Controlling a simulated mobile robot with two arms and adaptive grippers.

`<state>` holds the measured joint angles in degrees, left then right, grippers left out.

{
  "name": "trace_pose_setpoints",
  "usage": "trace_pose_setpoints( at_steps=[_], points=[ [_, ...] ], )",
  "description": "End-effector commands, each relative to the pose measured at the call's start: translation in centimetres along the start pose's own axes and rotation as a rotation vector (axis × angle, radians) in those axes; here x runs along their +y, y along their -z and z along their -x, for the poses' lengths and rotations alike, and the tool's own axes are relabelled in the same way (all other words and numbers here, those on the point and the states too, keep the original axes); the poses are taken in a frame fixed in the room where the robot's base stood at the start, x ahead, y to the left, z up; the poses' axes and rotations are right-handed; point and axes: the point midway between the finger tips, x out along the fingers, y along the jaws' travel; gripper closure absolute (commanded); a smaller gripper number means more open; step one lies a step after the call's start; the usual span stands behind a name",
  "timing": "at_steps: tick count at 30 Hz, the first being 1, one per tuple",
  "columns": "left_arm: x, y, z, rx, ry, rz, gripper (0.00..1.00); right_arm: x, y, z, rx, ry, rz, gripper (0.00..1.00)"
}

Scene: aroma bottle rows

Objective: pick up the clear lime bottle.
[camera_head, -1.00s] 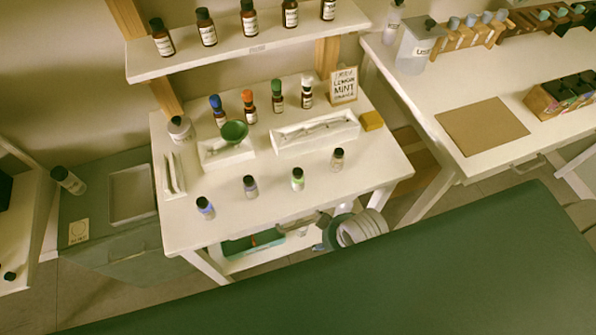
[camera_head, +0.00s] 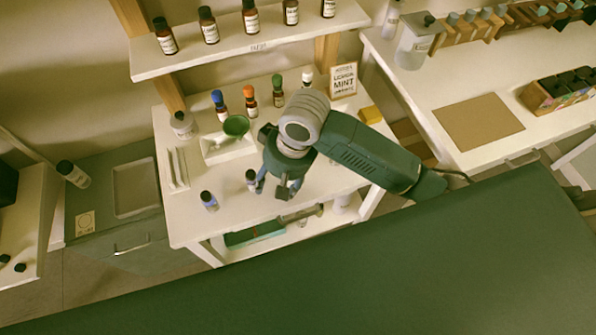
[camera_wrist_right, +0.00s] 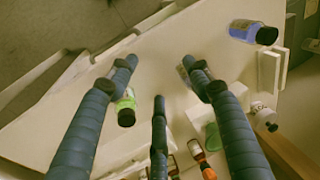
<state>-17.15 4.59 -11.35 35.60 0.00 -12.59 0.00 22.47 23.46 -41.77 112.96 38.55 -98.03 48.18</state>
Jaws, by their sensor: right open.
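The clear lime bottle, with bright lime liquid and a dark cap, shows in the right wrist view (camera_wrist_right: 125,102) beside the left-hand finger. In the head view my right arm hides it. My right gripper (camera_head: 279,186) is open and empty over the front of the white table (camera_head: 185,228). In the wrist view its three fingers (camera_wrist_right: 159,80) are spread, with bare tabletop between them. A blue bottle (camera_head: 208,200) and a purple one (camera_head: 251,178) stand to the left of the gripper in the head view. My left gripper is not in view.
Behind are a white tray (camera_head: 215,156) with a green bowl (camera_head: 236,125) and several capped amber bottles, including an orange-capped one (camera_head: 250,100). A shelf (camera_head: 180,68) of amber bottles stands above. The purple bottle is close to the gripper.

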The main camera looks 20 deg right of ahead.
Motion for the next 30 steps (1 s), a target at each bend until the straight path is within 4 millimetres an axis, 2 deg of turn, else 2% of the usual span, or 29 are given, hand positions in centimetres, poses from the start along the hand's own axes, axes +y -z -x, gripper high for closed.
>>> trace_pose_setpoints(
  at_steps=[1,3,9,12,14,22,30],
  points=[
    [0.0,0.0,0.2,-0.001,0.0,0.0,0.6,0.9,1.3,1.2,-0.012,-0.044,-0.029,0.5],
    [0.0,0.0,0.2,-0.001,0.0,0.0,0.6,2.0,2.1,2.2,-0.037,-0.092,-0.079,0.5],
    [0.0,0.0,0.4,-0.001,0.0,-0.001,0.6,4.7,3.6,4.8,-0.073,-0.198,-0.201,0.5],
    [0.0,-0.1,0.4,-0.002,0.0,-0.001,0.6,5.4,3.9,5.4,-0.081,-0.225,-0.236,0.5],
    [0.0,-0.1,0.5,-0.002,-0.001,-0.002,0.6,5.7,3.9,5.1,-0.085,-0.233,-0.248,0.5],
    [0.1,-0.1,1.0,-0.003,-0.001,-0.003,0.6,6.6,3.4,1.2,-0.086,-0.235,-0.25,0.5],
    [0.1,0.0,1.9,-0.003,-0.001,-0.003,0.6,7.3,3.2,-0.9,-0.085,-0.235,-0.249,0.5]
  ],
)
